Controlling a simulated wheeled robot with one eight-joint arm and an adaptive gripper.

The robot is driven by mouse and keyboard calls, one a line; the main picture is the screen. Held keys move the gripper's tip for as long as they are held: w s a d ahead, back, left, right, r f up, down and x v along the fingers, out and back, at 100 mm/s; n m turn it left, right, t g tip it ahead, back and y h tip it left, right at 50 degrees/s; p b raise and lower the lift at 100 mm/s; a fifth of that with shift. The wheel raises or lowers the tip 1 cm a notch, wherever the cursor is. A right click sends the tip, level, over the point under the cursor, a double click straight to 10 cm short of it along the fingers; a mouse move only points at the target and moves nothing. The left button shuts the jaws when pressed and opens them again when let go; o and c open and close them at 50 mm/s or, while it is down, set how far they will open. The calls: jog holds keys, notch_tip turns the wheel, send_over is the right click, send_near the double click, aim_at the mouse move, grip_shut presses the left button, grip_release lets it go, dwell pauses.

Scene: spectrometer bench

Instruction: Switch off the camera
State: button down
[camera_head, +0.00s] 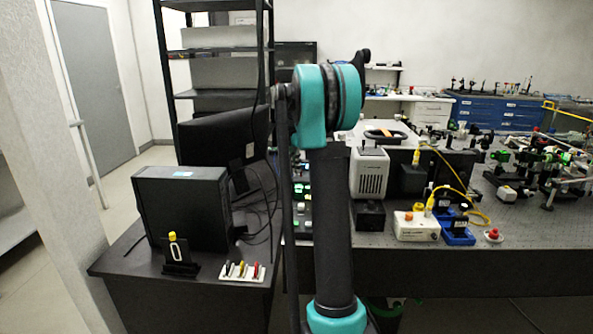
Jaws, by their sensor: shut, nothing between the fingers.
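I cannot tell for certain which device is the camera. A light grey box with a vented front (369,172) stands on the optical bench just right of my arm. A white box with small controls on top (416,226) sits nearer the bench's front edge, beside a blue unit (457,229) with a yellow cable. A red button on a pale base (493,235) is to their right. My arm rises through the middle of the head view and hides part of the bench. I do not make out my gripper's fingers.
A black desk (190,300) at left holds a black computer case (182,207), a monitor (224,138) and a white strip with coloured pieces (242,271). The optical bench (540,258) is crowded with optics at right. Its front edge near the red button is fairly clear.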

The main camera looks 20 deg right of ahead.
jog(key=shift+w+d+r, duration=0.1)
jog(key=shift+w+d, duration=0.2)
jog(key=shift+w, duration=0.35)
jog(key=shift+r, duration=0.2)
jog(key=shift+r, duration=0.6)
jog(key=shift+r, duration=0.1)
